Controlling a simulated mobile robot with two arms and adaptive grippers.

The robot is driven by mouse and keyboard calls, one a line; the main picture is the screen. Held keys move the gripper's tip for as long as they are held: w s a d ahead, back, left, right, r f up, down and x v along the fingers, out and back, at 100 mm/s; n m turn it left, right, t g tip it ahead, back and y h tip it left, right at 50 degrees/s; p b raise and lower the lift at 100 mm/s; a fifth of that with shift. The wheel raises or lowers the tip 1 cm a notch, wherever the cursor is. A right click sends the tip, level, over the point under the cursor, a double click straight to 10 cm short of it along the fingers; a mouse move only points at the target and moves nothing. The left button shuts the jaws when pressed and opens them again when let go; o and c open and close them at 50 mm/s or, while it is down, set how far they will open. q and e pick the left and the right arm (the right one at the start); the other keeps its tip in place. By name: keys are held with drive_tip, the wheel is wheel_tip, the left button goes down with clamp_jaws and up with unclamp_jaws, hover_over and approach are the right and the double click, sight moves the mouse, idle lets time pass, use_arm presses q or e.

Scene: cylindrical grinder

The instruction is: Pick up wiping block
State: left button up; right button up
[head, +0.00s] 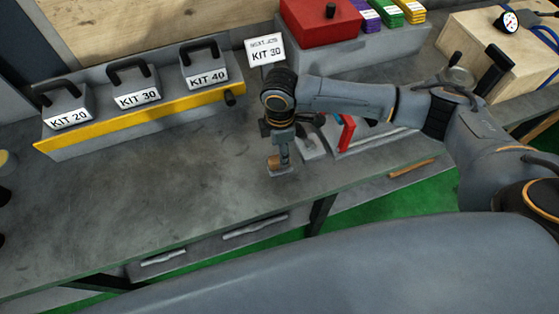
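A small block with a tan-brown upper part (274,161) sits on the grey bench near its front edge, and I take it for the wiping block. My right gripper (282,154) points down from the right arm, right at this block. One finger shows beside or against the block. The rest of the gripper is hidden by the wrist, so I cannot tell whether it grips the block. My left gripper is not in view.
Kit boxes labelled 20, 30 and 40 stand in a yellow-edged rack (140,114) behind. A red box (318,24) and a wooden box (487,50) stand at the back. A red-handled item (346,133) lies right of the gripper. The bench's left front is clear.

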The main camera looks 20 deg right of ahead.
sight(272, 162)
drive_tip(key=shift+d+f, duration=0.1)
drive_tip(key=shift+f, duration=0.35)
wheel_tip(272, 162, down, 4)
drive_tip(key=shift+d+f+p, duration=0.1)
drive_tip(key=shift+f+p, duration=0.05)
drive_tip(key=shift+p, duration=0.6)
drive_tip(key=shift+c, duration=0.4)
clamp_jaws()
